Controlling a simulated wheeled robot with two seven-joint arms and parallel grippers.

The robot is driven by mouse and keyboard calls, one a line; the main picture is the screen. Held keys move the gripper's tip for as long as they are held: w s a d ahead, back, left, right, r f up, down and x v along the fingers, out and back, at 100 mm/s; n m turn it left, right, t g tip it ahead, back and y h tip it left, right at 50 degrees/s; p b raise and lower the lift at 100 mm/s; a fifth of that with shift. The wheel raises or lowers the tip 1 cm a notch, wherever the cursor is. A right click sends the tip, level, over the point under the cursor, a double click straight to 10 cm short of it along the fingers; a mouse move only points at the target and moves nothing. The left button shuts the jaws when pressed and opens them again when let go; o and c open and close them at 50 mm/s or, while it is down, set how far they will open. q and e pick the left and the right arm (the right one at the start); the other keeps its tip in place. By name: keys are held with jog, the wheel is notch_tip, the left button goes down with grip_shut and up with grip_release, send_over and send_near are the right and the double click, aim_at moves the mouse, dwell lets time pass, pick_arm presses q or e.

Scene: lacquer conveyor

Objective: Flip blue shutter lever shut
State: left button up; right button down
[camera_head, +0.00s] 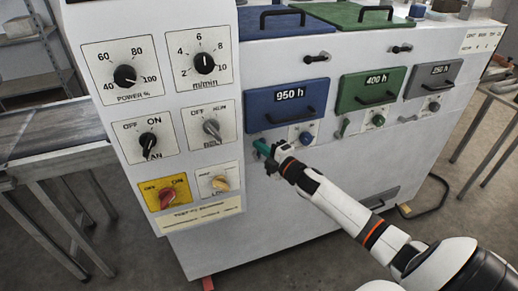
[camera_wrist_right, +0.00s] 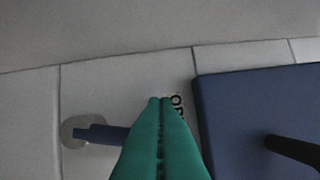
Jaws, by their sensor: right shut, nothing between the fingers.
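The blue shutter lever (camera_wrist_right: 103,134) shows in the right wrist view, reaching from a round grey pivot (camera_wrist_right: 75,132) toward my fingers, which hide its far end. I cannot tell whether they touch it. My right gripper (camera_wrist_right: 160,102) has its teal fingers pressed together and empty, beside the lever. In the head view my right gripper (camera_head: 259,146) is at the machine's front, below the left part of the blue 950 h door (camera_head: 272,113), and hides most of the lever there. My left gripper is not in view.
A blue knob (camera_head: 306,138) is right of my gripper. A green 400 h door (camera_head: 362,95) and a grey 250 h door (camera_head: 440,72) follow to the right. The control panel (camera_head: 178,85) stands at the left. The white front below is mostly bare.

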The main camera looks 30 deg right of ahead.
jog(key=d+m+t+b, duration=0.1)
jog(key=m, duration=0.1)
jog(key=d+f+m+t+h+b, duration=0.1)
jog(key=m+b, duration=0.1)
jog(key=m, duration=0.1)
jog(key=s+d+m+b, duration=0.1)
jog(key=d+m+b, duration=0.1)
jog(key=m, duration=0.1)
jog(key=shift+f+t+h, duration=0.4)
jog(key=m+h, duration=0.1)
jog(key=m, duration=0.1)
jog(key=d+f+m+h+b, duration=0.1)
jog(key=m, duration=0.2)
jog(key=shift+s+d+f+t+b, duration=0.2)
jog(key=shift+t+b, duration=0.1)
jog(key=shift+t, duration=0.1)
jog(key=shift+d+f+m+h+b, duration=0.2)
jog(key=shift+f+m+h, duration=0.25)
jog(key=shift+m, duration=0.6)
jog(key=shift+d+f+m+h+b, duration=0.1)
jog(key=shift+f+m+h+b, duration=0.15)
jog(key=shift+m+h, duration=0.6)
jog(key=shift+d+f+m+h+b, duration=0.1)
jog(key=shift+f+m+h+b, duration=0.2)
jog(key=shift+m, duration=0.9)
